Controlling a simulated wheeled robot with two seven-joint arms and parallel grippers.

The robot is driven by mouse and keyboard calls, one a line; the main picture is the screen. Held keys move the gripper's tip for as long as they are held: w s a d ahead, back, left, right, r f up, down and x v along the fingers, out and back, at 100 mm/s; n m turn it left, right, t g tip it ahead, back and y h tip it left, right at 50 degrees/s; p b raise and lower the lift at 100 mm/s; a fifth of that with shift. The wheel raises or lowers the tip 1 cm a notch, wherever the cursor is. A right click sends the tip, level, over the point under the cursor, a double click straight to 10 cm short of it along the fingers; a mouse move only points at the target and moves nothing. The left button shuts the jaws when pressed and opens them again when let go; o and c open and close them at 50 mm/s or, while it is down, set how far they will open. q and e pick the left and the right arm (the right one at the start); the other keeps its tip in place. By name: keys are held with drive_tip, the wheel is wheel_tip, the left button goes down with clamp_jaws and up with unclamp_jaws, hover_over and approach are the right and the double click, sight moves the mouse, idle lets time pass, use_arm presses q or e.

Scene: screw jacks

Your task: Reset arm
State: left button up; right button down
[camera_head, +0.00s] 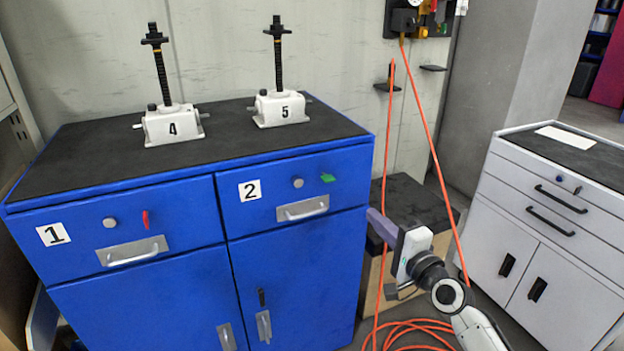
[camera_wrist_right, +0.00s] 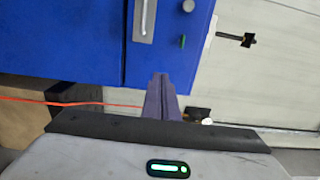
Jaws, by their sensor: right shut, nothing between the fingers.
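My right gripper (camera_head: 377,222) is in front of the right side of the blue cabinet (camera_head: 294,273), below the height of its top. Its purple fingers are together, with nothing between them. They also show in the right wrist view (camera_wrist_right: 161,98), pointing toward the blue cabinet's edge. The right arm comes in from the lower right of the head view. My left gripper is in neither view. Two white screw jacks with black upright screws stand on the cabinet's black top, jack 4 (camera_head: 172,125) at left and jack 5 (camera_head: 281,108) at right.
Drawers 1 (camera_head: 132,251) and 2 (camera_head: 302,209) are shut. An orange hose (camera_head: 431,145) hangs from the wall and coils on the floor beside my right arm. A wooden box with a dark top (camera_head: 407,203) stands behind the gripper. A grey cabinet (camera_head: 545,245) stands at right.

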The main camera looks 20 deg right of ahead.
drive_tip(key=s+a+f+n+g+y, duration=0.1)
drive_tip(key=s+a+f+n+g, duration=0.2)
drive_tip(key=s+a+f+n, duration=0.65)
drive_tip(key=s+a+f+n+g+y, duration=0.1)
drive_tip(key=s+a+f+n+g, duration=0.4)
drive_tip(key=s+f, duration=0.6)
drive_tip(key=s+a+f+n+g, duration=0.1)
drive_tip(key=s+a+f+n, duration=0.4)
drive_tip(key=s+a+f, duration=0.2)
drive_tip(key=s, duration=0.2)
drive_tip(key=shift+s, duration=0.4)
drive_tip(key=c, duration=2.5)
unclamp_jaws()
